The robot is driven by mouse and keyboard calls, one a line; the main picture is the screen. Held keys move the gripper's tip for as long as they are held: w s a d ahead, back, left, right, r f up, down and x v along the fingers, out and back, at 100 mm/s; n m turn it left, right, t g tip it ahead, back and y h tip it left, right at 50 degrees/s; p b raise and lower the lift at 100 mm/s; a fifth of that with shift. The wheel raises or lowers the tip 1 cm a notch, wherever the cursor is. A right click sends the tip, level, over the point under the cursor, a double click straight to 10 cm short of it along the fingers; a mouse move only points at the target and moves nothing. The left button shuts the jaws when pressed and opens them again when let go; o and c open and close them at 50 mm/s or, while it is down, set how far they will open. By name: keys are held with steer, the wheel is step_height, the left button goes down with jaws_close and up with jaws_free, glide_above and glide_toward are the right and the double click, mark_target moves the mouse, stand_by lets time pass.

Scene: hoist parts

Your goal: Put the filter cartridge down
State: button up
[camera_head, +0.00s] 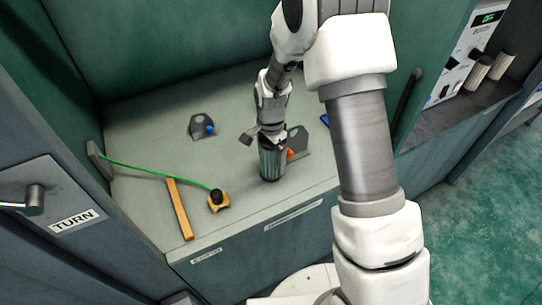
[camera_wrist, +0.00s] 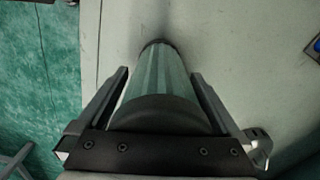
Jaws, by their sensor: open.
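The filter cartridge (camera_head: 271,162) is a dark green ribbed cylinder with dark ends. It stands upright on the grey worktop (camera_head: 240,106), near the front edge. In the wrist view, the cartridge (camera_wrist: 160,88) lies between the two spread fingers of my gripper (camera_wrist: 160,80), with a gap visible beside at least the right finger. The far end of the cartridge appears to meet the worktop, but contact is hard to make out.
A grey bracket with an orange knob (camera_head: 291,154) stands close behind and right of the cartridge. A bracket with a blue knob (camera_head: 209,129) stands farther back left. The front-left worktop is partly clear.

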steer(key=c, duration=1.4)
steer(key=shift+c, duration=0.4)
steer(key=shift+r, duration=0.1)
